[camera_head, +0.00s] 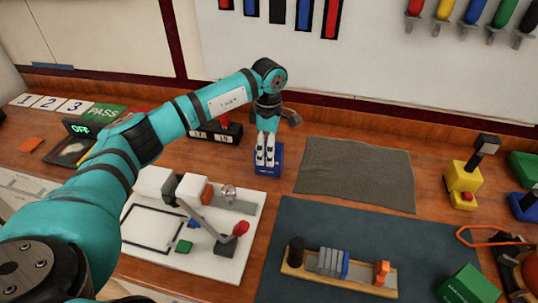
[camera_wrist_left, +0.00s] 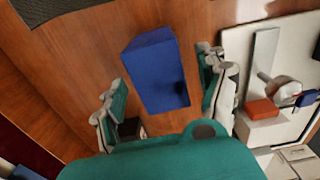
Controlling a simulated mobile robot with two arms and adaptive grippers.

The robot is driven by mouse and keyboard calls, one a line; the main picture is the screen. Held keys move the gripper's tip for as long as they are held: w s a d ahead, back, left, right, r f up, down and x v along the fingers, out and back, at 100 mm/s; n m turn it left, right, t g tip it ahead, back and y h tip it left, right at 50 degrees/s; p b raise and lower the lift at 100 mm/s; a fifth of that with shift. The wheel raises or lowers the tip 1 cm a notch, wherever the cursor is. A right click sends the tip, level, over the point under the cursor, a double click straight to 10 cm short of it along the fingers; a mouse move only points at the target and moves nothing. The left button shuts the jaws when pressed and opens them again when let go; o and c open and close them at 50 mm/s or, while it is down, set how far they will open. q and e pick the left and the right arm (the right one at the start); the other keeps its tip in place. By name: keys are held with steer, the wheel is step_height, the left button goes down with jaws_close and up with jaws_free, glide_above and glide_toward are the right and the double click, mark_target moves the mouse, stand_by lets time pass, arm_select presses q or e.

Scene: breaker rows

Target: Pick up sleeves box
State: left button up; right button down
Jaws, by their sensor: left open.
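A small blue box (camera_head: 267,170), which I take to be the sleeves box, stands on the wooden table behind the white board. My left gripper (camera_head: 265,150) points down right at it and covers part of it in the head view. In the left wrist view the blue box (camera_wrist_left: 155,72) lies between the two spread fingers. A gap shows on each side, so the fingers do not grip it. The left gripper is open. My right gripper is not in view.
The white board (camera_head: 220,261) with a red-knobbed lever is in front of the box. A grey mat (camera_head: 355,172) lies to its right. A dark mat (camera_head: 300,220) holds a wooden tray (camera_head: 340,277). A black block (camera_head: 216,133) stands behind left.

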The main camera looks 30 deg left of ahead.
arm_select(q)
steer(key=shift+f, duration=0.9)
steer(key=shift+c, duration=0.3)
steer(key=c, duration=1.4)
steer(key=shift+r, duration=0.1)
steer(key=shift+c, duration=0.3)
steer(key=shift+w, duration=0.1)
